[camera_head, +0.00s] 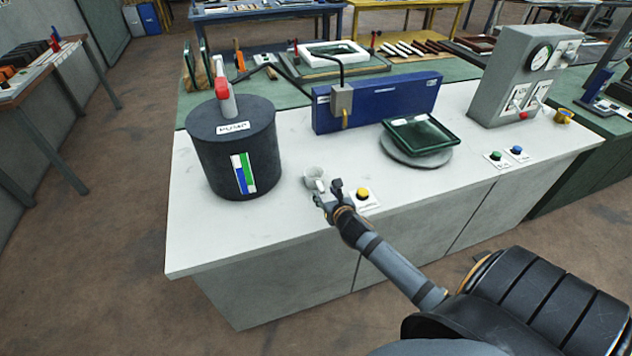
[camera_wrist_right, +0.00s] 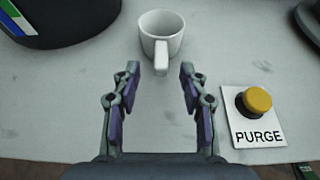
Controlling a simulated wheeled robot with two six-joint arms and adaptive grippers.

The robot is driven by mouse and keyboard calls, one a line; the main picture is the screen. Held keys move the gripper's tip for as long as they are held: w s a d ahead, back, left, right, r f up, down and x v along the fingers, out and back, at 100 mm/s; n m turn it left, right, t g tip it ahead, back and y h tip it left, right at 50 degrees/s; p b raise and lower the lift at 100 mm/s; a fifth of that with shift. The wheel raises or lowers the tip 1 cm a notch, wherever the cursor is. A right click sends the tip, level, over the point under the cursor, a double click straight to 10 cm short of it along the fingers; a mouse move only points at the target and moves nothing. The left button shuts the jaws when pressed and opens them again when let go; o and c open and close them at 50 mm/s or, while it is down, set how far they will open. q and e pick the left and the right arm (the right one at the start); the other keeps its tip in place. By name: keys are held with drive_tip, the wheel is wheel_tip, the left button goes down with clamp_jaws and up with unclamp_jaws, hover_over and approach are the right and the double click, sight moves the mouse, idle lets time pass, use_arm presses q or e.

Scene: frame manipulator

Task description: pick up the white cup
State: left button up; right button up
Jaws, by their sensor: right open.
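The white cup (camera_head: 314,174) stands upright on the light worktop, right of the black drum. In the right wrist view the cup (camera_wrist_right: 161,32) is empty at the top centre, its handle pointing toward my gripper. My right gripper (camera_head: 326,190) is at the near side of the cup. In the wrist view the open right gripper (camera_wrist_right: 158,75) has its fingers apart, with the handle's lower end between and just beyond the fingertips. I see no contact with the cup. My left gripper is not in view.
A black drum (camera_head: 235,155) with a red-topped fitting stands left of the cup. A yellow PURGE button (camera_wrist_right: 258,100) lies right of my gripper. A blue block (camera_head: 385,100), a round plate with a green tray (camera_head: 421,134) and a grey gauge box (camera_head: 510,85) stand farther right and back.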

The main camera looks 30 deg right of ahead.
sight(323, 191)
drive_tip(key=x, duration=0.5)
drive_tip(key=shift+f+p, duration=0.1)
drive_tip(key=shift+p, duration=0.2)
drive_tip(key=shift+s, duration=0.2)
drive_tip(key=c, duration=0.3)
clamp_jaws()
